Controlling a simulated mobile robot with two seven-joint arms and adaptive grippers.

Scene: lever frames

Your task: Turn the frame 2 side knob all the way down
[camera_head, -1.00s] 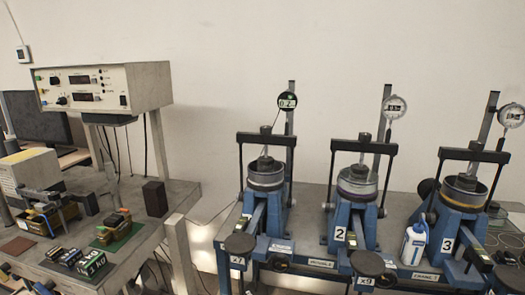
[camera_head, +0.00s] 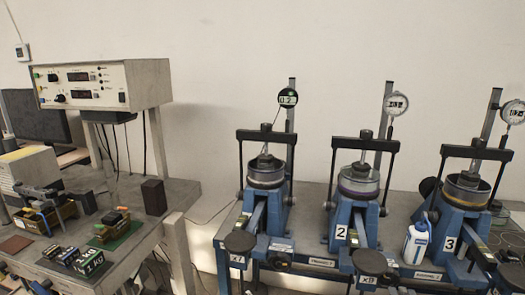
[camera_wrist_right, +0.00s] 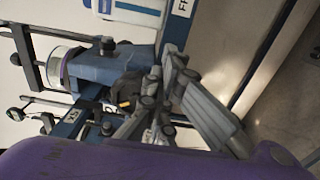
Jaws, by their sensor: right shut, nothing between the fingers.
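Frame 2 (camera_head: 352,215) is a blue lever frame with a "2" plate (camera_head: 346,235), in the middle of the three frames in the head view. A small dark part (camera_head: 382,212) shows low on its right side; I cannot tell for sure if it is the side knob or how it is turned. In the right wrist view, turned sideways, the blue frame with a purple ring (camera_wrist_right: 66,66) is at the left. My right gripper (camera_wrist_right: 160,76) is shut and empty there, in front of a dark part with a yellow mark (camera_wrist_right: 125,92). Contact is unclear. My left gripper is not in view.
Frame 1 (camera_head: 266,210) and frame 3 (camera_head: 459,215) flank frame 2. A white bottle (camera_head: 415,243) stands between frames 2 and 3. A round black pan (camera_head: 367,262) sits low in front of frame 2. A side table (camera_head: 178,195) with instruments is at the left.

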